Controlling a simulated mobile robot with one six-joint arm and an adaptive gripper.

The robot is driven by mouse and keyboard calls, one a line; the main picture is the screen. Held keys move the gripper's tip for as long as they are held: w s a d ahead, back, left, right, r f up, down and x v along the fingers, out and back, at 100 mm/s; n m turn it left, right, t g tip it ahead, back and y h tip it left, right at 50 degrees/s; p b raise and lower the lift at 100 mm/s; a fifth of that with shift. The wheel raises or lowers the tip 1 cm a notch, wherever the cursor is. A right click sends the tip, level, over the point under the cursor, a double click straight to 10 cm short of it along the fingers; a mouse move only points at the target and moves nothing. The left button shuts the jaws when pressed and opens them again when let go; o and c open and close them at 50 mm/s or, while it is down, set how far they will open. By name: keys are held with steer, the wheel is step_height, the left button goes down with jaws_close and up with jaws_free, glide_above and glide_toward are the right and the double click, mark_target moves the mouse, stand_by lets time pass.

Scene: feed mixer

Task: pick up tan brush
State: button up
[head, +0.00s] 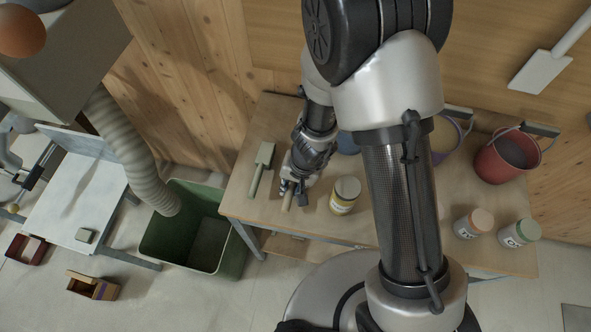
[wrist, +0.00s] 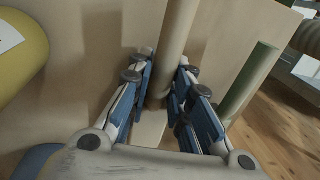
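The tan brush (wrist: 176,35) lies on the wooden table, with its round handle running toward the table's front edge. In the head view its handle (head: 287,201) sticks out from under my gripper (head: 298,182). In the wrist view my gripper (wrist: 164,88) has one blue-padded finger on each side of the handle. The fingertips are very near the handle, but whether both pads press on it I cannot tell. A pale flat part (wrist: 150,128) shows between the fingers, below the handle. Most of the brush's head is hidden by my gripper in the head view.
A green brush (head: 261,165) lies just left of it, its handle also in the wrist view (wrist: 248,85). A yellow jar (head: 344,197) stands close on the right. Buckets and two more jars are farther right. A green bin (head: 184,244) stands left of the table (head: 240,208).

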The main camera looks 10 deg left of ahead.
mark_target(291, 185)
jaws_close()
steer(key=shift+r, duration=0.1)
step_height(291, 185, up, 20)
steer(key=p, duration=1.4)
steer(key=shift+o, duration=0.2)
jaws_free()
jaws_close()
